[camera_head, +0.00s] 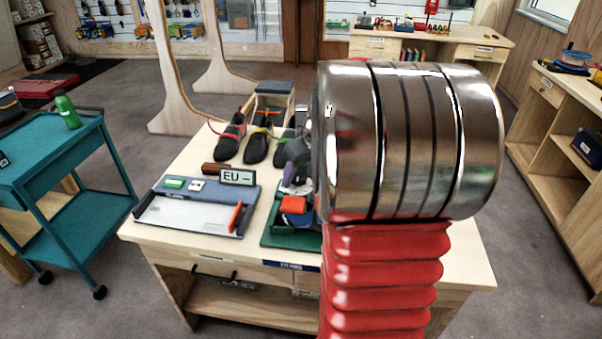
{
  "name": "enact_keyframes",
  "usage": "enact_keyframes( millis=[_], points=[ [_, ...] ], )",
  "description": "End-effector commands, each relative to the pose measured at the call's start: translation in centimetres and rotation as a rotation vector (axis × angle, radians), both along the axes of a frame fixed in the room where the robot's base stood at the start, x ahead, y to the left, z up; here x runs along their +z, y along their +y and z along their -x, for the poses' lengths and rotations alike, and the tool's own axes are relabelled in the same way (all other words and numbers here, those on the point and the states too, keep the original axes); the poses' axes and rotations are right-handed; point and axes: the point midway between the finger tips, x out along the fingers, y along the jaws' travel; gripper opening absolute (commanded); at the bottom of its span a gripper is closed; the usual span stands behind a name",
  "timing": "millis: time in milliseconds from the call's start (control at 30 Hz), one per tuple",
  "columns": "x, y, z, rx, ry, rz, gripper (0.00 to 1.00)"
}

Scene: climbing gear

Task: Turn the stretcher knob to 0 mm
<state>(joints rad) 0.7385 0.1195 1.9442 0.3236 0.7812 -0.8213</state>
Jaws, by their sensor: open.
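My arm's large metal joint and red bellows fill the right middle of the head view. A dark grey part that looks like my gripper (297,158) shows just left of the metal joint, above the bench; the jaws are open, and their tips are mostly hidden. Below it, a green base (276,232) carries a red-orange and blue block (293,205), which may be the stretcher. A small purple and white part (292,186) sits just above the block. I cannot make out the knob or any mm scale; that side is behind my arm.
The wooden bench (180,240) also holds a foot-measuring tray (195,214), an "EU –" sign (237,177), climbing shoes (257,146) and a small box stool (274,95). A teal cart (60,160) with a green bottle (66,110) stands left. Wooden shelving (560,150) stands right.

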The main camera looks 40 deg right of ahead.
Motion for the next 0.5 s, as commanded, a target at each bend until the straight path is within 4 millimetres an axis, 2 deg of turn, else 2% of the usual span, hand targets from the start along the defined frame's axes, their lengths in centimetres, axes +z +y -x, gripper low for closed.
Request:
enact_keyframes(
  millis=[267,500],
  points=[
    [2.0,0.0,0.7,-0.001,-0.002,0.002,0.56],
    [5.7,0.2,2.2,-0.001,-0.004,0.003,0.56]
  ],
)
